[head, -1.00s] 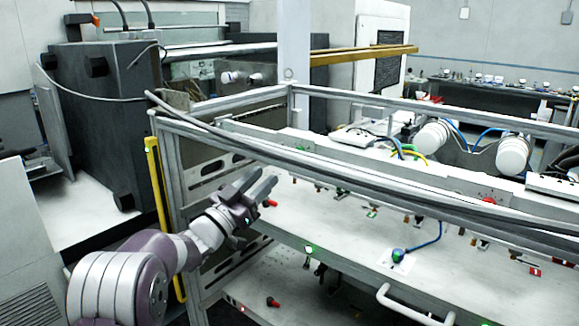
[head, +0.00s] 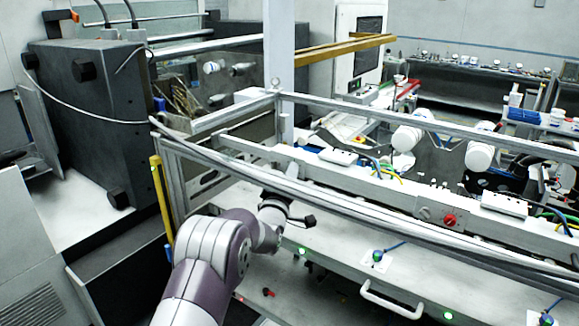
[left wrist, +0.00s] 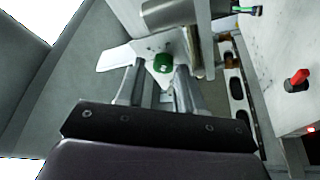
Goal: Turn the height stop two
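My left gripper (left wrist: 160,72) points forward in the left wrist view with its two fingers apart. Nothing is seen held between them. A green knob (left wrist: 163,63) on a whitish plate (left wrist: 115,57) shows between and just beyond the fingertips; I cannot tell if they touch it. A red-tipped knob (left wrist: 298,79) sticks out of a pale panel at the right, clear of the fingers. I cannot tell which part is height stop two. In the head view the left gripper (head: 287,210) is small, close under the front rail, its fingers partly hidden. My right gripper is not in view.
The metal frame rail (head: 350,212) crosses above the pale machine deck (head: 340,268). A yellow post (head: 161,200) and dark cabinet (head: 90,130) are at left.

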